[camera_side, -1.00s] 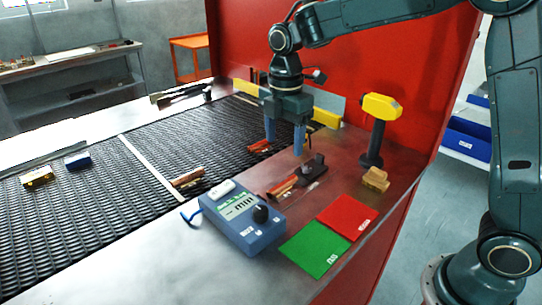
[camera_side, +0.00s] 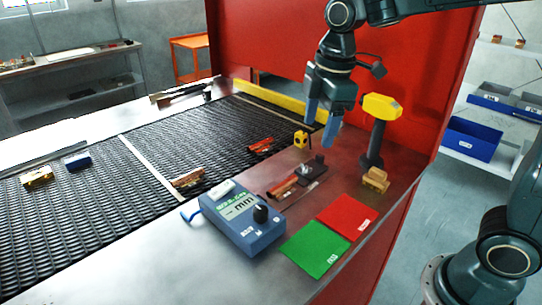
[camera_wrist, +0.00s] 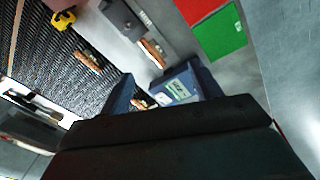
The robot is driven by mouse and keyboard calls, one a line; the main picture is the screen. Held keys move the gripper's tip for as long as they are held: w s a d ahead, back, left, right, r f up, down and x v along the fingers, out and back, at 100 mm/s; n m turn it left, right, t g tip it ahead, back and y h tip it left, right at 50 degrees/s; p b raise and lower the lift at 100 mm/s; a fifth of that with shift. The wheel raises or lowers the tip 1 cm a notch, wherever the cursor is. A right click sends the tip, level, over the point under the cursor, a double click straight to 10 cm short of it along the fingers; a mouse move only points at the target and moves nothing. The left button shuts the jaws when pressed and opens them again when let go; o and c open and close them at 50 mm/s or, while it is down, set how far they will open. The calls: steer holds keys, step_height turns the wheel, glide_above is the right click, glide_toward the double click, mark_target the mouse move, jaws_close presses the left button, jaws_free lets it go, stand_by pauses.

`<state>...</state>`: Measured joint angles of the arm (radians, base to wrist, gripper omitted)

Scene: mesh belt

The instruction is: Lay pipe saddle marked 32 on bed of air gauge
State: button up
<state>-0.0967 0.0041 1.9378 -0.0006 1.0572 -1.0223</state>
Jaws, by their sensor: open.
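The blue air gauge (camera_side: 243,222) with its display and dark knob lies on the metal ledge; its box also shows in the wrist view (camera_wrist: 176,88). A dark fixture (camera_side: 312,170) stands behind it, with copper-coloured pieces (camera_side: 283,187) beside or on it; I cannot tell which. Copper-coloured saddle-like pieces lie on the mesh belt, one nearer (camera_side: 188,180) and one farther (camera_side: 260,146). No mark 32 is legible on any of them. My gripper (camera_side: 322,113) is open and empty, raised and tilted above the ledge, left of the yellow-headed tool.
The yellow-headed upright tool (camera_side: 380,108) stands close to my gripper, with a brass block (camera_side: 375,179) at its foot. A small yellow object (camera_side: 301,139) sits by the belt edge. Red (camera_side: 347,216) and green (camera_side: 315,251) plates lie flat at the front. A red wall (camera_side: 420,75) rises behind.

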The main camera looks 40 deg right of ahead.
steer(key=s+d+m+t, duration=0.1)
steer(key=s+m+t, duration=0.1)
steer(key=s+m, duration=0.4)
steer(key=s+d+m+t, duration=0.2)
steer(key=s+m, duration=0.4)
steer(key=s, duration=0.6)
steer(key=shift+d+m, duration=0.25)
steer(key=shift+m, duration=0.15)
